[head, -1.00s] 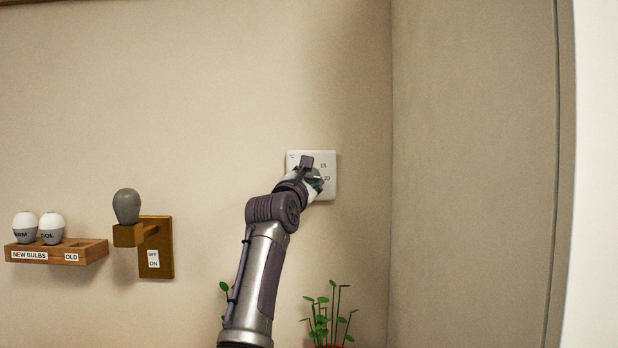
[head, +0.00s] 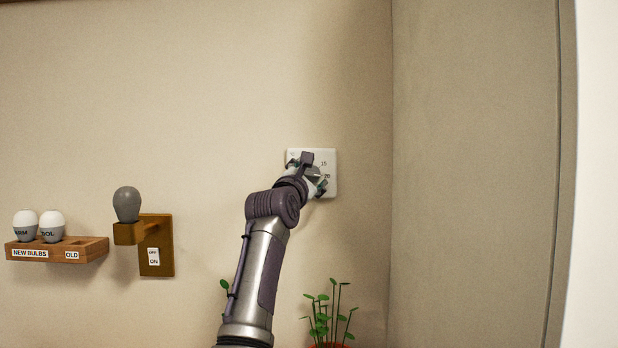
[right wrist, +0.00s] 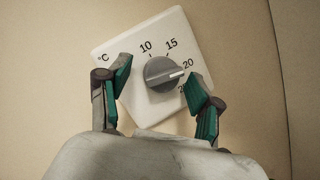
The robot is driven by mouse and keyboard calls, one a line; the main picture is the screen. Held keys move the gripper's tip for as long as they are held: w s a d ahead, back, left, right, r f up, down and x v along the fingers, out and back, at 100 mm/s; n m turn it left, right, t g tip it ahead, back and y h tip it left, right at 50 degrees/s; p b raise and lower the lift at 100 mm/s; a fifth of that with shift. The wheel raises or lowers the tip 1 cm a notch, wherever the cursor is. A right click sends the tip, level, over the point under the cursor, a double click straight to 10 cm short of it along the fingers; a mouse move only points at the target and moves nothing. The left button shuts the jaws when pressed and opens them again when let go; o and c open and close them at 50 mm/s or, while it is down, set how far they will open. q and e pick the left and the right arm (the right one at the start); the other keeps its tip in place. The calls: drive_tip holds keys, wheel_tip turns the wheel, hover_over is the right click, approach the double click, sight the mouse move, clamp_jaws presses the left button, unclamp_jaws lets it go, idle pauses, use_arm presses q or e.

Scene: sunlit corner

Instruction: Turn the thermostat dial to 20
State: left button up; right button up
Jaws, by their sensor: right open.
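The thermostat is a white square plate (head: 329,188) on the wall, partly hidden by my right arm in the head view. The right wrist view shows the plate (right wrist: 125,48) tilted, with the grey round dial (right wrist: 160,75) and printed 10, 15 and 20; a lower number is partly covered. The dial's white pointer line faces right, close to the 20 and slightly below it. My right gripper (right wrist: 160,72) is open, one finger on each side of the dial, with visible gaps to it. It also shows at the plate in the head view (head: 313,176). My left gripper is not in view.
A grey bulb (head: 126,204) sits on a wooden wall fixture (head: 158,262) with an OFF/ON label. A wooden shelf (head: 88,249) holds white bulbs at left. A green plant (head: 322,318) stands below the thermostat. The wall around the plate is clear.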

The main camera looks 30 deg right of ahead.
wheel_tip(320, 180, up, 10)
drive_tip(key=shift+f, duration=0.15)
idle(0.4)
